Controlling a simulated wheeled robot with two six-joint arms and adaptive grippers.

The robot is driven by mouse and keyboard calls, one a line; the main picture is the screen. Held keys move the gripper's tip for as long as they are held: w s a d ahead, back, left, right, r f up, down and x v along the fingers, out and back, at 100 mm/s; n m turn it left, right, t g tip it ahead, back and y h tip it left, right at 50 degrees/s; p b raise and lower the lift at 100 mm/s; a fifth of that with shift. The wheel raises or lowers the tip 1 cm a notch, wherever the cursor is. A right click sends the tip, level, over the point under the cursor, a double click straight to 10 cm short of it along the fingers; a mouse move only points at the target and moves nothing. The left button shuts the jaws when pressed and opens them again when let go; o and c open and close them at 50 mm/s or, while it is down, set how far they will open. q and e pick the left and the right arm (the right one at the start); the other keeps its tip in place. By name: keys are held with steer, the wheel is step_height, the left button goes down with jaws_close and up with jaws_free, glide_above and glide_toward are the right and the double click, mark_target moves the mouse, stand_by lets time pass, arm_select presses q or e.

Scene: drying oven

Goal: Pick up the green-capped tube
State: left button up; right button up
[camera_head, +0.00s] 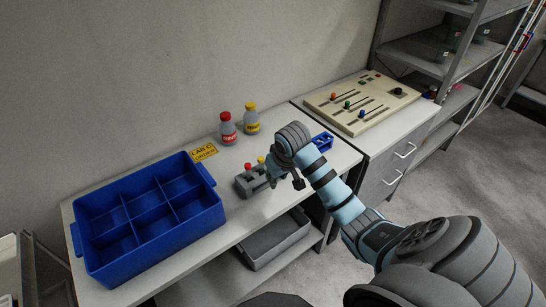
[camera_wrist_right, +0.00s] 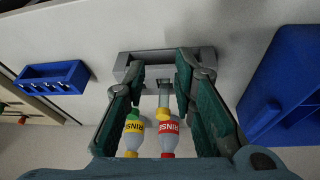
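A grey tube rack (camera_head: 246,187) stands on the bench beside the large blue bin; it also shows in the right wrist view (camera_wrist_right: 165,56). A red-capped tube (camera_head: 248,166) and a yellow-capped tube (camera_head: 261,160) stand in it. In the right wrist view, a green cap (camera_wrist_right: 133,113) shows by the left finger; most of that tube is hidden. The yellow-capped tube (camera_wrist_right: 163,114) appears between the fingers. My right gripper (camera_head: 281,176) is at the rack's right end, fingers apart (camera_wrist_right: 160,72); I see nothing clamped. My left gripper is out of view.
The large divided blue bin (camera_head: 216,216) is left of the rack. A red-labelled bottle (camera_head: 228,131) and a yellow-labelled bottle (camera_head: 251,122) stand behind it. A small blue rack (camera_head: 324,141) and a control panel (camera_head: 345,117) are to the right.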

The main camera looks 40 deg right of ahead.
steer(key=w+d+r+m, duration=0.1)
steer(key=w+d+r, duration=0.35)
steer(key=r, duration=0.35)
steer(key=x, duration=0.4)
steer(key=b+x, duration=0.1)
steer(key=x, duration=0.4)
steer(key=b+x, duration=0.1)
steer(key=x, duration=0.3)
steer(key=shift+w+f, duration=0.2)
steer(key=shift+w, duration=0.3)
steer(key=shift+r, duration=0.1)
steer(key=c, duration=0.5)
